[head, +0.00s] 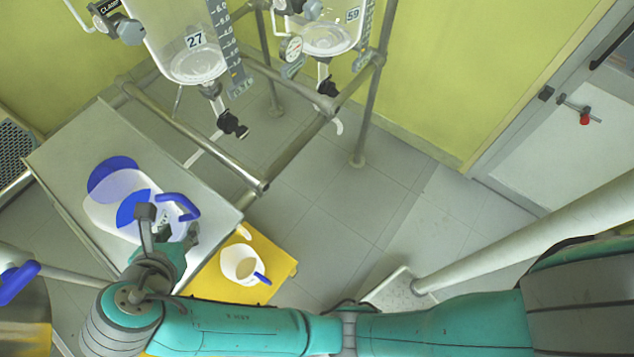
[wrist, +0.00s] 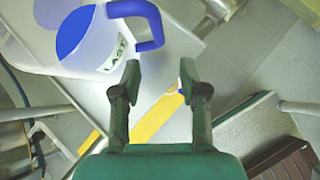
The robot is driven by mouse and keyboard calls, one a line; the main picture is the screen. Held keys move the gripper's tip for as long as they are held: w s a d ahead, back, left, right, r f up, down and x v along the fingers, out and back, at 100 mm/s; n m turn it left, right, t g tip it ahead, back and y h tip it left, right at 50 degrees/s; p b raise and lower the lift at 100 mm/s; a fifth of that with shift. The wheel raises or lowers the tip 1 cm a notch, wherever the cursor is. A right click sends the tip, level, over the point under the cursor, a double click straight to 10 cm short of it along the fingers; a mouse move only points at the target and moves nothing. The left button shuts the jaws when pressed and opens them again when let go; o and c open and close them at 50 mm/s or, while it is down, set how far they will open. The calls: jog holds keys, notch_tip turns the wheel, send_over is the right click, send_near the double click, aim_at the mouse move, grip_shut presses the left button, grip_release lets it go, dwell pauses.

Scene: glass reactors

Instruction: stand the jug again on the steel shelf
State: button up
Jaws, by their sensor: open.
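A large whitish jug (head: 98,212) with blue round patches and a blue handle (head: 179,206) is over the steel shelf (head: 70,150) in the head view. My gripper (head: 168,226) is open and empty beside the handle. In the wrist view its fingertips (wrist: 160,68) are just short of the handle, which is not between them. My gripper partly hides the jug in the head view.
A small white beaker with a blue handle (head: 240,264) stands on a yellow surface (head: 213,278) right of the shelf. Glass reactors (head: 190,60) hang in a pipe frame (head: 195,138) behind. Another blue handle (head: 18,282) shows at the left edge. Floor is clear at centre right.

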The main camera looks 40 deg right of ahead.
jog(key=d+f+m+t+y, duration=0.1)
jog(key=d+f+m, duration=0.2)
jog(key=d+f, duration=0.6)
jog(key=s+d+f+m+t+y, duration=0.1)
jog(key=s+d+f+m+y, duration=0.2)
jog(key=s+d+f+m, duration=0.5)
jog(key=s+d+r+m+t, duration=0.1)
jog(key=s+d+r+m, duration=0.2)
jog(key=s+m, duration=0.3)
jog(key=s+d+r+m+t, duration=0.2)
jog(key=s+r+m, duration=0.3)
jog(key=s, duration=0.3)
jog(key=s+d+r+m+t, duration=0.1)
jog(key=s+d+r+m, duration=0.3)
jog(key=s+m, duration=0.3)
jog(key=shift+r+m+t, duration=0.3)
jog(key=shift+r+t, duration=0.1)
